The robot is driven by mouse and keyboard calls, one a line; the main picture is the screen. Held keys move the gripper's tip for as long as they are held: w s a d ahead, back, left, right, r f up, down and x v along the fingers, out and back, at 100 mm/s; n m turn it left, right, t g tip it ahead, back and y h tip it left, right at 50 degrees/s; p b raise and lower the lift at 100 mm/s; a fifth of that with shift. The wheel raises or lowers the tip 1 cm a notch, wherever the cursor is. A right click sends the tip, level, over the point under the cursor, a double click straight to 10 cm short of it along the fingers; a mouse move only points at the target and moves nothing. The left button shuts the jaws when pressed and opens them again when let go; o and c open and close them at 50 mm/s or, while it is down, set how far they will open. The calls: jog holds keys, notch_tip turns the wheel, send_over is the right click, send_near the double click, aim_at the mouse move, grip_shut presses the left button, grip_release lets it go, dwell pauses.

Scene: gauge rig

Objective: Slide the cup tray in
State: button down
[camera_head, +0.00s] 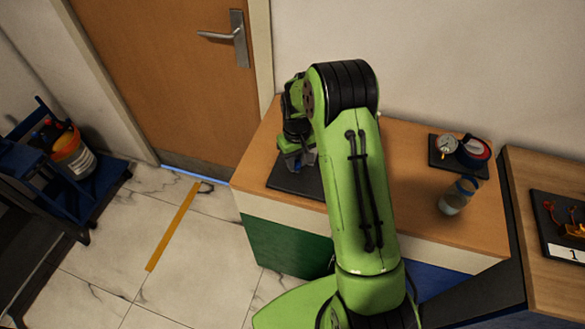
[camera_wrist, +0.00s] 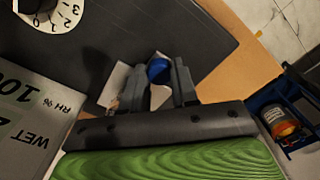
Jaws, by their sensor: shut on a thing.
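In the wrist view my gripper (camera_wrist: 159,78) is shut on a small piece with a rounded blue end (camera_wrist: 158,69), which shows between its two grey fingers. I take this piece to be part of the cup tray, but most of it is hidden. A pale flat piece (camera_wrist: 117,78) shows beside the left finger. A grey instrument face (camera_wrist: 28,117) marked "WET", "100" and "RH %" is at the left, close to the gripper. In the head view my gripper (camera_head: 298,160) is low over a dark mat (camera_head: 285,181) on the counter; my arm hides the instrument.
A white dial (camera_wrist: 52,14) sits at the wrist view's top left. On the counter (camera_head: 410,190), right of my arm, are a blue-lidded jar (camera_head: 453,199) and a dark mat with a round red-and-black device (camera_head: 472,151). A blue cart with an orange bucket (camera_head: 73,157) stands left.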

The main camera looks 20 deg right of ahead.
jog(key=shift+w+d+r, duration=0.1)
jog(key=shift+w, duration=0.1)
jog(key=c, duration=0.8)
grip_release()
jog(key=shift+c, duration=0.2)
notch_tip(320, 180, up, 16)
jog(key=p, duration=0.2)
